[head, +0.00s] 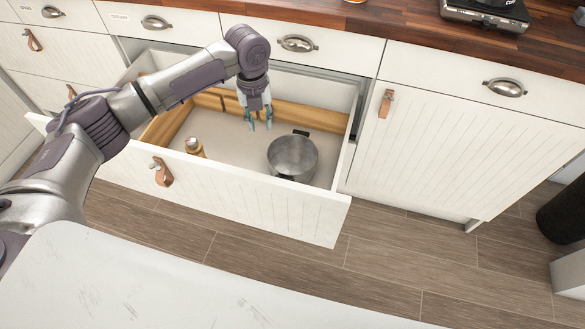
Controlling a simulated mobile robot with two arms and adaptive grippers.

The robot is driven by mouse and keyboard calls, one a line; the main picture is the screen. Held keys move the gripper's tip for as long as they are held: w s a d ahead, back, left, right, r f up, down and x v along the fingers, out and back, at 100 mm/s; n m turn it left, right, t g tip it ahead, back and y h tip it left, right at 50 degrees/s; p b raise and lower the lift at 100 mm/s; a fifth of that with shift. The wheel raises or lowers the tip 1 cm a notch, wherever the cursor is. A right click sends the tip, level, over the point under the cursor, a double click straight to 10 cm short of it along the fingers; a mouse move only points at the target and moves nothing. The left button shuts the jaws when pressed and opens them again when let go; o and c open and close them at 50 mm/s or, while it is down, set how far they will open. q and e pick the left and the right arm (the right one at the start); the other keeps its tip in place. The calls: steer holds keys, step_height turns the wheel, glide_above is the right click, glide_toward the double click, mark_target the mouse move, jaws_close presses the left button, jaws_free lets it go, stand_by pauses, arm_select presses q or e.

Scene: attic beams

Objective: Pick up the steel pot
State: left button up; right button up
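The steel pot (293,158) stands upright in the open drawer (232,203), at the drawer's right end. It is grey and round, and a dark handle shows on its far rim. My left gripper (259,123) points down over the drawer, to the left of the pot and a little farther back, apart from it. Its two fingers are spread with nothing between them. My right gripper is not in view.
A wooden pepper mill (195,147) stands in the drawer left of the pot. Wooden dividers (309,117) line the drawer's back. The wooden counter (400,25) is above, with a portable hob (487,14) on it. A white surface (130,285) lies in front.

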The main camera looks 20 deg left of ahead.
arm_select(q)
steer(key=f+b, duration=0.1)
steer(key=f, duration=0.3)
steer(key=f+b, duration=0.1)
steer(key=f, duration=0.4)
steer(key=d+f+b, duration=0.1)
steer(key=f, duration=0.4)
steer(key=shift+w+f, duration=0.15)
steer(key=shift+w, duration=0.15)
steer(key=shift+f, duration=0.45)
jaws_close()
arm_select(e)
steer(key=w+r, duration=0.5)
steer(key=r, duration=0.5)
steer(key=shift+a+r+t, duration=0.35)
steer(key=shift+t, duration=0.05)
arm_select(q)
steer(key=shift+r, duration=0.1)
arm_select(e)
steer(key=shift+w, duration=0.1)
